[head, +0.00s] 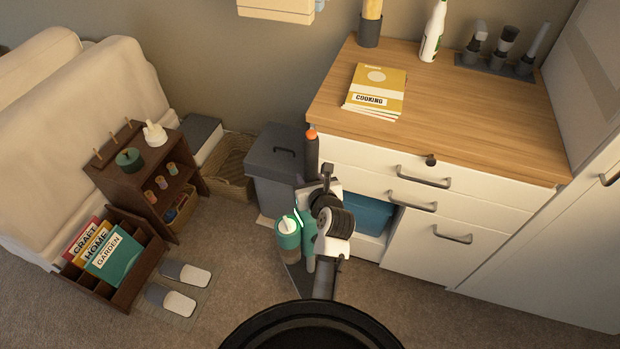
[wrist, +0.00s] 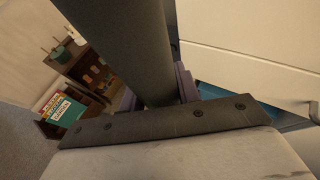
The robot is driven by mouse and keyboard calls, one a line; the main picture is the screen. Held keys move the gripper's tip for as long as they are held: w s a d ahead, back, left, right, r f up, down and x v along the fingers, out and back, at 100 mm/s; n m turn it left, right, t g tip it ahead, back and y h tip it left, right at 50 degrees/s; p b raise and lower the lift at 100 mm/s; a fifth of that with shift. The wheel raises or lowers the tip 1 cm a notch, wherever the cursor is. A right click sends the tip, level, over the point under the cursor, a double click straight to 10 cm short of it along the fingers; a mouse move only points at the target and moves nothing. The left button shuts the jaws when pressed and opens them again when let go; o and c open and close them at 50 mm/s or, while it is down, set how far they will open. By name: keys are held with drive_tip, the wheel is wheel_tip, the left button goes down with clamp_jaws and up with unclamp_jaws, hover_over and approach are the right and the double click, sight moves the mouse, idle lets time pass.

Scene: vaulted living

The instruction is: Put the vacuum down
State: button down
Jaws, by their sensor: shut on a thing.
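The vacuum (head: 288,238) is a stick type with a teal and clear canister and a dark handle tipped in orange. It stands roughly upright in front of the cabinet in the head view. A dark flat part at its bottom is near or on the carpet; I cannot tell whether it touches. My gripper (head: 314,188) is shut on the dark upper tube. In the wrist view the dark tube (wrist: 125,50) runs between purple finger pads. My arm hides part of the vacuum's body.
A grey lidded bin (head: 277,165) stands close behind the vacuum, with a wicker basket (head: 231,163) to its left. The wood-topped cabinet (head: 440,115) is to the right, with a blue box (head: 369,214) in its open bay.

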sight(309, 227)
wheel_tip(309, 227, down, 15)
drive_tip(key=b, duration=0.1)
idle(0.5)
drive_tip(key=shift+w+f, duration=0.1)
drive_tip(key=c, duration=1)
unclamp_jaws()
drive_tip(key=shift+f, duration=0.15)
